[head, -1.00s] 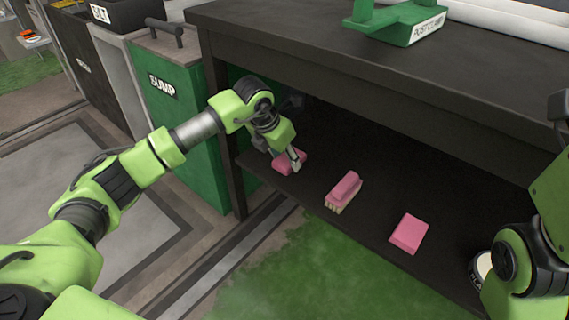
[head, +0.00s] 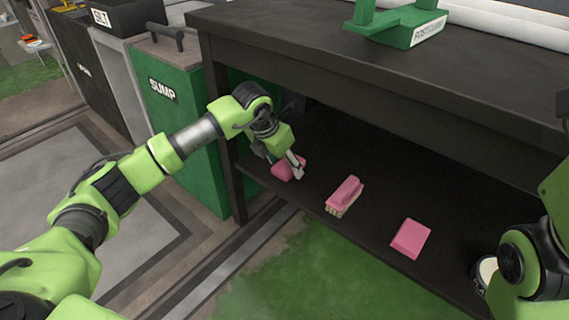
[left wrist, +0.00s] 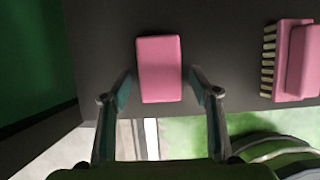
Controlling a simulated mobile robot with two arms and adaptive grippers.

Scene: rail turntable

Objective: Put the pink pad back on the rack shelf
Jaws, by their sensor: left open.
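A pink pad (head: 283,170) lies flat at the left end of the dark rack's lower shelf (head: 375,205). In the left wrist view this pad (left wrist: 159,68) sits between the fingertips, with a gap on each side. My left gripper (head: 297,168) is open at this pad, partly covering it in the head view. A second pink pad (head: 410,238) lies farther right on the same shelf. My right arm shows at the right edge, but its gripper is out of view.
A pink-backed brush (head: 345,195) with pale bristles lies between the pads; it also shows in the left wrist view (left wrist: 290,60). A can (head: 486,271) stands at the shelf's right. The rack's top (head: 330,50) overhangs the shelf. A green SUMP cabinet (head: 180,135) stands left.

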